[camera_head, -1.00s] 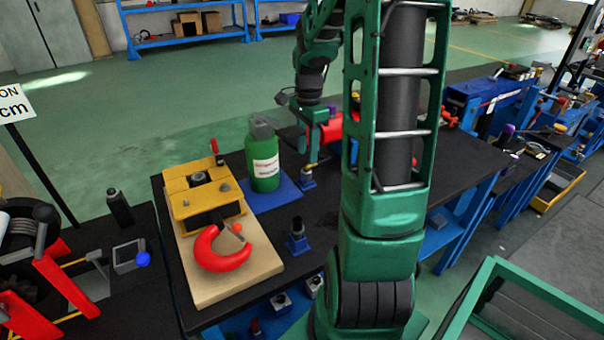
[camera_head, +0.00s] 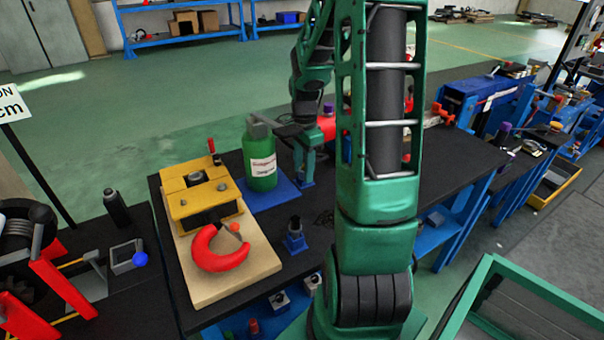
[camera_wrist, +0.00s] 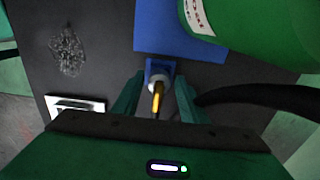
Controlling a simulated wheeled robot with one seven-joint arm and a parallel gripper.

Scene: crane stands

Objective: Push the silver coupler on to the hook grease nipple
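The silver coupler (camera_wrist: 158,88) shows in the wrist view with a yellow-orange part, at a small blue stand (camera_wrist: 161,65). My gripper (camera_wrist: 160,84) is open, one finger on each side of it, with gaps visible. In the head view my gripper (camera_head: 304,165) is low over the blue stand (camera_head: 307,182), right of the green bottle, and mostly hides the coupler. The red hook (camera_head: 220,257) lies on a tan board (camera_head: 270,262) before a yellow clamp block (camera_head: 203,190). A small orange piece (camera_head: 234,227) sits at the hook's upper right; I cannot make out the nipple itself.
The green bottle (camera_head: 262,168) stands on a blue mat (camera_head: 270,203) beside my gripper. A black hose (camera_wrist: 245,94) curves close to the right finger. Another blue stand with a dark piece (camera_head: 295,238) is nearer. A red object (camera_head: 327,128) lies behind.

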